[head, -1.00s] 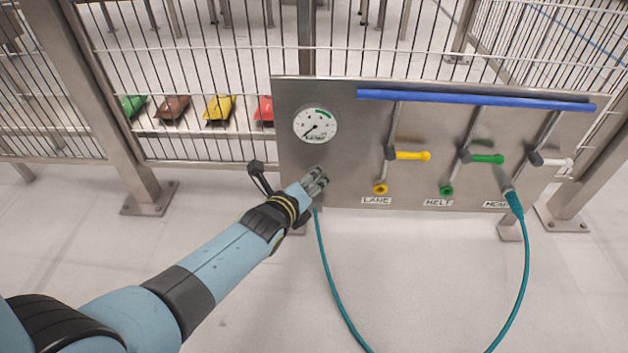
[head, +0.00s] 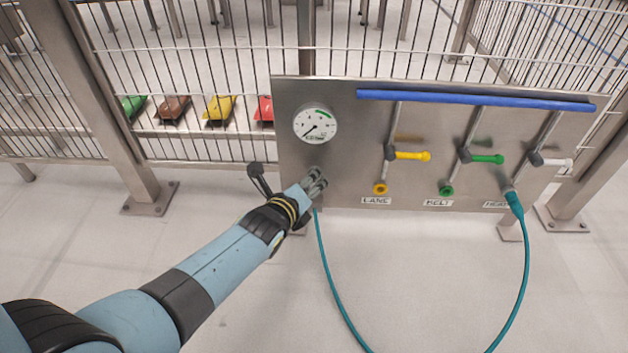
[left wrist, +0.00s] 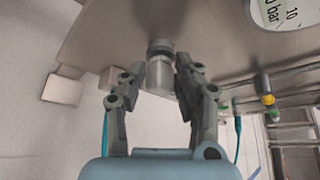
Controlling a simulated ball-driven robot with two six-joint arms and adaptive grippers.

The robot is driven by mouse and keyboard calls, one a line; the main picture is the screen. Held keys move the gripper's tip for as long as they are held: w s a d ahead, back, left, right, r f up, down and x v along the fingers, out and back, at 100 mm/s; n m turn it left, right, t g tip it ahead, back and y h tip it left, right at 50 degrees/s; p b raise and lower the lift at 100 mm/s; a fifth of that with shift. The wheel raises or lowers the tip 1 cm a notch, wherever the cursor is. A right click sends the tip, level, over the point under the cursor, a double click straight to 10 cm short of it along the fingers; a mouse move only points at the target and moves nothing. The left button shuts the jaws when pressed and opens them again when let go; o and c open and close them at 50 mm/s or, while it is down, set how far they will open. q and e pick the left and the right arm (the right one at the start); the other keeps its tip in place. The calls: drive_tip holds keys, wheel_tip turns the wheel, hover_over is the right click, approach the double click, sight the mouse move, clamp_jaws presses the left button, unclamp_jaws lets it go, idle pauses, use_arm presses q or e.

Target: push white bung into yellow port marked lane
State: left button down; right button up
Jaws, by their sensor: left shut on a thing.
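The yellow port (head: 380,188) sits low on the steel panel, just above the label LANE (head: 376,201). My left gripper (head: 317,180) is at the panel's lower left, below the gauge and left of the yellow port. In the left wrist view, my left gripper (left wrist: 160,75) has its fingers on either side of a pale cylinder, which looks like the white bung (left wrist: 160,74). A dark collar is at its far end, close to the panel; I cannot tell whether it is seated there. The gripper hides the bung in the head view. My right gripper is not in view.
A yellow-handled lever (head: 411,156) is above the yellow port. A green port (head: 446,191) is to its right. A teal hose (head: 330,280) hangs in a loop below the panel; its connector (head: 514,203) is at the right port. A gauge (head: 315,125) is above my gripper.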

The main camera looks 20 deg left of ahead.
use_arm(q)
drive_tip(key=shift+s+d, duration=0.2)
drive_tip(key=shift+s, duration=0.55)
drive_tip(key=shift+s+d, duration=0.25)
drive_tip(key=shift+s, duration=0.45)
drive_tip(key=shift+s+d, duration=0.2)
drive_tip(key=shift+s, duration=0.55)
